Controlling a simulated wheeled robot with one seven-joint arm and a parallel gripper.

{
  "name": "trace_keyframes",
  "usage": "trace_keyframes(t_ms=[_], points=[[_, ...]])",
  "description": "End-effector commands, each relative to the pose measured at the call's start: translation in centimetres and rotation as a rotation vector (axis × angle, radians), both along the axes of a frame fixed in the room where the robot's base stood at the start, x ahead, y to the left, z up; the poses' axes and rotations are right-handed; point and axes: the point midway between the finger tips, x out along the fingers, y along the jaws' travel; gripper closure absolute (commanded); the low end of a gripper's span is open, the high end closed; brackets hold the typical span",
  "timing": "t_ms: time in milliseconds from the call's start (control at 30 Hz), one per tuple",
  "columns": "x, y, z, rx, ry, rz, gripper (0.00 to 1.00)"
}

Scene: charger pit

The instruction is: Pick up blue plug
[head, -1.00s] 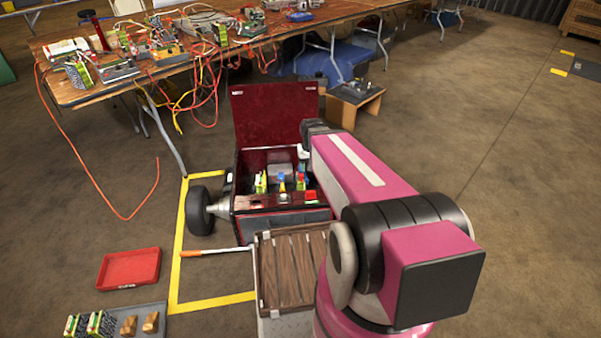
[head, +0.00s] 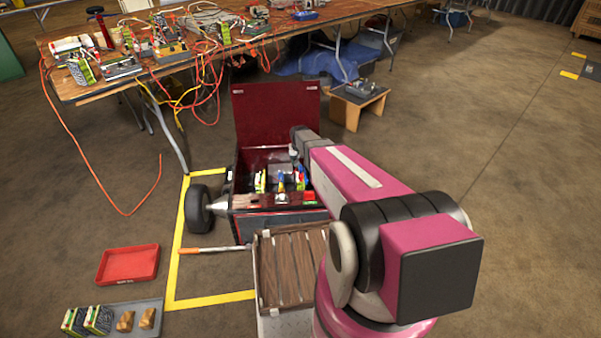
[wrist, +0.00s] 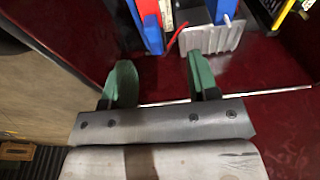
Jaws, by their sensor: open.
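The open dark-red box (head: 275,110) stands on the floor with several small parts inside. A blue part (head: 281,179), perhaps the blue plug, stands among them. In the wrist view, one blue part (wrist: 149,28) with red and white beside it is at the top centre. Another blue part (wrist: 223,9) shows at the top edge, above a grey finned block (wrist: 210,38). I cannot tell which is the plug. My gripper (wrist: 161,82) is open, with green fingers apart and nothing between them. The blue parts lie beyond its fingertips. Its fingers are hard to make out in the head view.
The raised lid stands at the box's back. A slatted wooden crate (head: 292,268) is in front of the box. A red tray (head: 128,264) and a grey tray (head: 150,318) lie on the floor at left. A cluttered table (head: 130,68) stands behind.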

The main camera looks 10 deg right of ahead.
Motion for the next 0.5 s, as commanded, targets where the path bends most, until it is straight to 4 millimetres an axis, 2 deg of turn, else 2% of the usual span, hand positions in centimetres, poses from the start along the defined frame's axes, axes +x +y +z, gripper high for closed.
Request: trace_keyframes(t_ms=[100,367,500], points=[[0.4,-0.1,-2.1,0.0,0.001,0.0,0.46],[0.5,-0.2,-3.7,0.0,0.001,0.0,0.46],[0.6,-0.6,-5.5,0.0,0.001,0.0,0.46]])
